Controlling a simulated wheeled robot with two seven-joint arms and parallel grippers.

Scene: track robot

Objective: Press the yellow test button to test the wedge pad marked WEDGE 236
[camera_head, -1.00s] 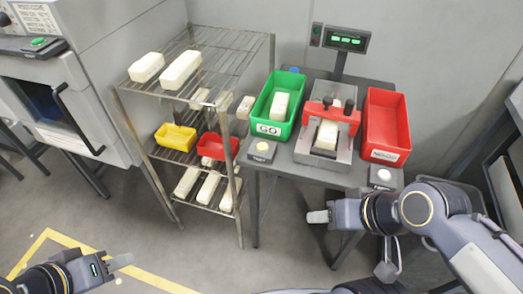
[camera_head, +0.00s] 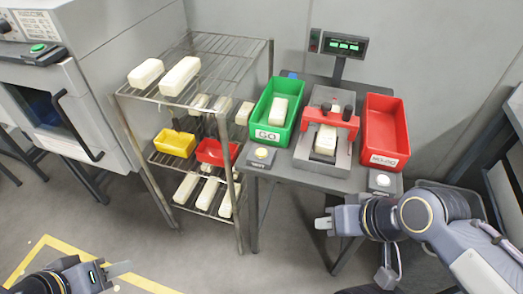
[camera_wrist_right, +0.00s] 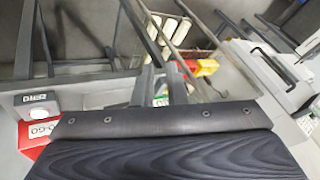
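The yellow test button (camera_head: 261,153) sits on a small box at the table's front left corner. A pale pad (camera_head: 326,141) lies in the grey test fixture (camera_head: 341,163) under its red clamp (camera_head: 331,115). I cannot read a mark on the pad. My right gripper (camera_head: 325,223) is in front of the table, lower than its top and apart from the button. My left gripper (camera_head: 118,278) is low at the bottom left, apparently open and empty, far from the button.
A green GO bin (camera_head: 259,118) with a pale block and a red NO-GO bin (camera_head: 385,125) flank the fixture. A white button (camera_head: 382,180) is at the table's front right. A wire rack (camera_head: 215,55) with several blocks stands left. The floor in front is clear.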

